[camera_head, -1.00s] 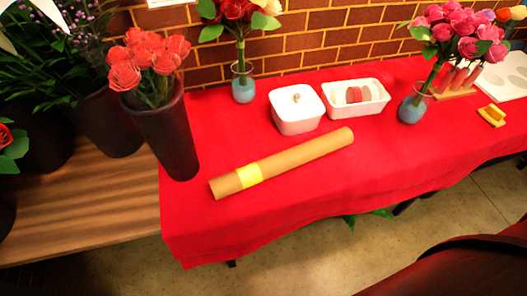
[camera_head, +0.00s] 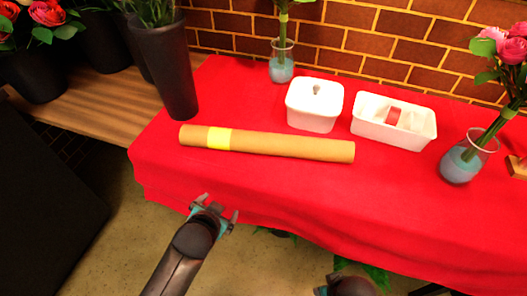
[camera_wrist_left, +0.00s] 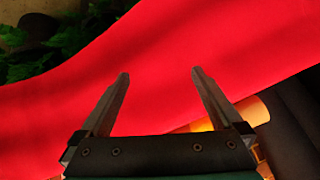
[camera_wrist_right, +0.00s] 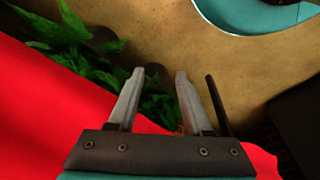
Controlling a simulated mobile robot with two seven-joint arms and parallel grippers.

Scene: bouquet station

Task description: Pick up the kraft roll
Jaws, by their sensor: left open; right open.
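The kraft roll (camera_head: 290,146) is a long brown tube with a yellow band near its left end. It lies on the red-covered table, nearly level across the head view. My left gripper (camera_head: 215,207) is open and empty at the front edge of the table, apart from the roll and nearer to me. In the left wrist view its two fingers (camera_wrist_left: 158,82) are spread over red cloth, and part of the roll (camera_wrist_left: 252,112) shows at lower right behind the gripper. My right gripper (camera_wrist_right: 155,80) is open and empty over the floor near the cloth's edge; the head view shows only part of that arm at the bottom.
Behind the roll stand a white lidded box (camera_head: 315,108) and a white open tray (camera_head: 394,122). A dark flower bucket (camera_head: 166,75) is close to the roll's left end. Glass vases stand at the back (camera_head: 282,65) and right (camera_head: 462,160). The cloth before the roll is clear.

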